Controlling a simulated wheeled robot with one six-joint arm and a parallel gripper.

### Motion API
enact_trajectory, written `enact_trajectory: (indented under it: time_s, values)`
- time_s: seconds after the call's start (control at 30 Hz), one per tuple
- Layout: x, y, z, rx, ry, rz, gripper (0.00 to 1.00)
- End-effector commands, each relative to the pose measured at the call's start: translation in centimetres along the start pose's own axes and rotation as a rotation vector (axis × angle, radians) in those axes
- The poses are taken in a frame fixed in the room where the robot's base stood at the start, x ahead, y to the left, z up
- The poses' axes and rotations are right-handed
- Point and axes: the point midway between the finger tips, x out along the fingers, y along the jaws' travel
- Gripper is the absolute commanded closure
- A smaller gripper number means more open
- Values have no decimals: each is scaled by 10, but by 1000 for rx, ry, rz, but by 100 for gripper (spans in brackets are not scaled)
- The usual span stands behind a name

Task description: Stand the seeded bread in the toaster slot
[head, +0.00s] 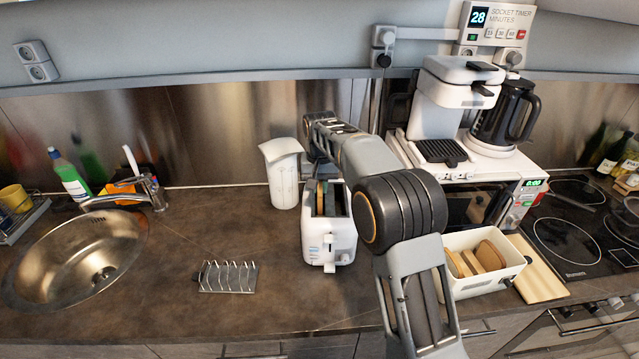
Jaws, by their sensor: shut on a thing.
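The white toaster (328,245) stands on the counter in the middle of the head view, its slots facing up. My gripper (321,180) points down over the toaster, partly hidden behind my arm. It is shut on the seeded bread (320,201), a thin brown slice that shows upright at the toaster's left slot. The fingertips are small and hard to make out here. How deep the slice sits in the slot is unclear.
A white bin (478,290) with several bread slices stands right of my arm, beside a wooden board (537,268). A white jug (283,175) is behind the toaster. A metal rack (228,277) lies left; a coffee machine (455,100) stands back right.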

Motion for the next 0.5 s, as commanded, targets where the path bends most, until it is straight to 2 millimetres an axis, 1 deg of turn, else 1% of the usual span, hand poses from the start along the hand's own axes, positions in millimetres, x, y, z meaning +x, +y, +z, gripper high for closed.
enact_trajectory:
  time_s: [0.33, 0.37, 0.5]
  values:
    - [2, 0, 0, 0, 0, 0, 99]
    - [2, 0, 0, 0, 0, 0, 85]
    - [2, 0, 0, 0, 1, 0, 71]
